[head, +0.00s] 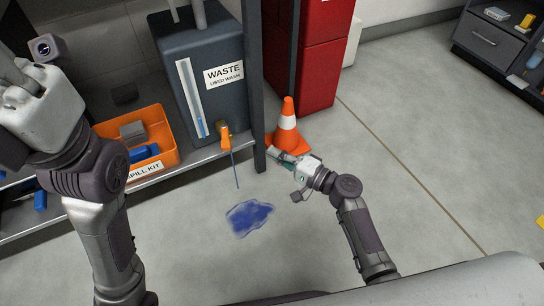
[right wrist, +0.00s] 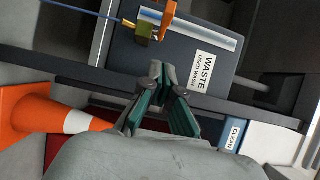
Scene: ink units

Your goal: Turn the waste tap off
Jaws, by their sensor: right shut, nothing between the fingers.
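The waste tank (head: 195,75) is a dark grey box with a "WASTE USED WASH" label, standing on a shelf. Its tap (head: 224,139) has an orange handle and sits low on the tank's front. A thin blue stream (head: 236,168) runs from the tap down to a blue puddle (head: 249,217) on the floor. In the right wrist view the brass tap body (right wrist: 144,31) and orange handle (right wrist: 169,14) are at the top. My right gripper (head: 273,151) is shut and empty, right of the tap and apart from it; its fingertips (right wrist: 160,70) point toward the tank.
An orange spill kit tray (head: 168,160) with blue and grey items sits left of the tap. A shelf post (head: 256,100) and a traffic cone (head: 287,122) stand close by my right gripper. A red cabinet (head: 318,75) stands behind.

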